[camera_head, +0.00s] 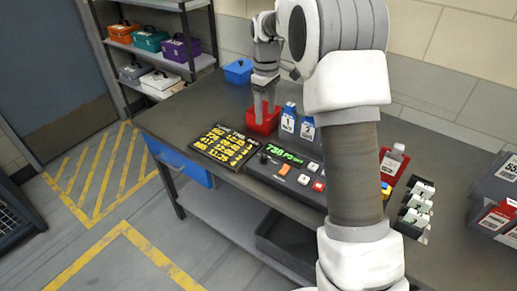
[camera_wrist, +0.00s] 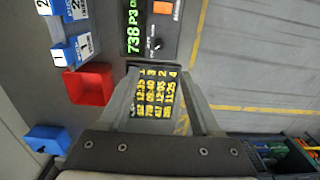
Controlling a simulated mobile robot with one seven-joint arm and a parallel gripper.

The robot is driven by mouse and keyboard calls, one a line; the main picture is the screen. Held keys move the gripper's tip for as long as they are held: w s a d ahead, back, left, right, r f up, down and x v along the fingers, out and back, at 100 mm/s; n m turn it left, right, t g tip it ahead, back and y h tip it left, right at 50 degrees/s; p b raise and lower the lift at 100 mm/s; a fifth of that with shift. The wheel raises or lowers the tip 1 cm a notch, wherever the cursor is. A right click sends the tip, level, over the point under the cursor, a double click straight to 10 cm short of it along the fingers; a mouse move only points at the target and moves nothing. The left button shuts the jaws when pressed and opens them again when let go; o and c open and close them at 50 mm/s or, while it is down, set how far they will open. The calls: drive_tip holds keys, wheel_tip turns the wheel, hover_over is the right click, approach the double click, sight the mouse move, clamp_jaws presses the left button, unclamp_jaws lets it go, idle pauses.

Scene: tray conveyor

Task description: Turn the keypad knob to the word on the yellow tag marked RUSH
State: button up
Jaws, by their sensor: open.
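The keypad (camera_head: 262,170) is a dark console on the bench with a green display reading about "738 P3". Its small black knob (camera_head: 264,158) sits at the left end, and it shows in the wrist view too (camera_wrist: 156,44), with a white mark beside it. I cannot read any word around it. No yellow tag reading RUSH can be made out. My gripper (camera_head: 264,112) is open and empty above the bench by the red bin. In the wrist view its fingers (camera_wrist: 158,72) flank a black board, with the knob beyond the tips.
The black board with yellow lettering (camera_head: 224,146) lies left of the keypad.

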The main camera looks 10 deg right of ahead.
sight(264, 156)
wheel_tip(264, 156, down, 18)
drive_tip(key=shift+w+r+b, duration=0.15)
drive_tip(key=shift+b, duration=0.25)
clamp_jaws()
idle(0.4)
